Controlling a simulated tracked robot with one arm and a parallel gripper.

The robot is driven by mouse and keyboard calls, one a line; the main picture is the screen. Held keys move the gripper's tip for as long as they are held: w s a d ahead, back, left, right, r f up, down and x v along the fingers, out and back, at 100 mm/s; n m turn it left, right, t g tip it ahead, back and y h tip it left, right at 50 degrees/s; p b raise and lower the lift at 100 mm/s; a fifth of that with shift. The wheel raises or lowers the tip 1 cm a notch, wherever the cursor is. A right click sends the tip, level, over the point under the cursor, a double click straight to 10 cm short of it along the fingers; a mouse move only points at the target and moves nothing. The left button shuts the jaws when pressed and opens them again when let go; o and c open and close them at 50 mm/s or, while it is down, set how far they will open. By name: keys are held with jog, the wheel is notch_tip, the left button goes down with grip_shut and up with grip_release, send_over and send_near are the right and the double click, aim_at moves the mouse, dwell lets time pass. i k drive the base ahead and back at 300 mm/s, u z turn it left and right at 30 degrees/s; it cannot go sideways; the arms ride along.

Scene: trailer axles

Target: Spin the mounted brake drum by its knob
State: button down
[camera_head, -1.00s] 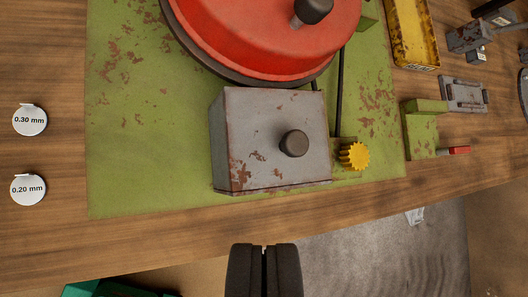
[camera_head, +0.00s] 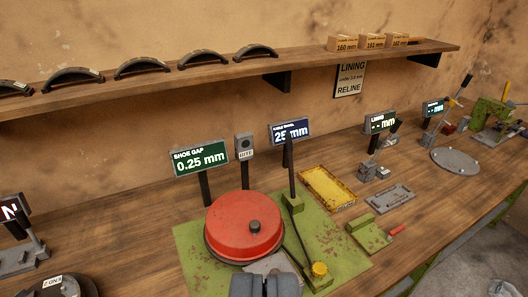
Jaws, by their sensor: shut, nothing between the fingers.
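The red brake drum (camera_head: 238,226) sits mounted on a green, rust-flecked plate (camera_head: 195,244) on the bench. Its dark knob (camera_head: 255,226) stands up from the drum's top, right of its middle. My gripper (camera_head: 265,284) shows at the bottom edge, shut and empty, its fingers side by side. It is in front of the drum and apart from the knob. It hides most of the grey box (camera_head: 268,263) at the drum's front.
A green sign (camera_head: 201,159) reading SHOE GAP 0.25 mm stands behind the drum. A dark upright lever (camera_head: 291,168) and a yellow knob (camera_head: 319,269) are to its right. A yellow tray (camera_head: 327,188) lies farther right. A shelf (camera_head: 220,75) with brake shoes runs along the wall.

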aim_at(245, 226)
jog(key=k, duration=1.2)
jog(key=u, duration=0.55)
jog(key=i, duration=1.85)
jog(key=z, duration=0.9)
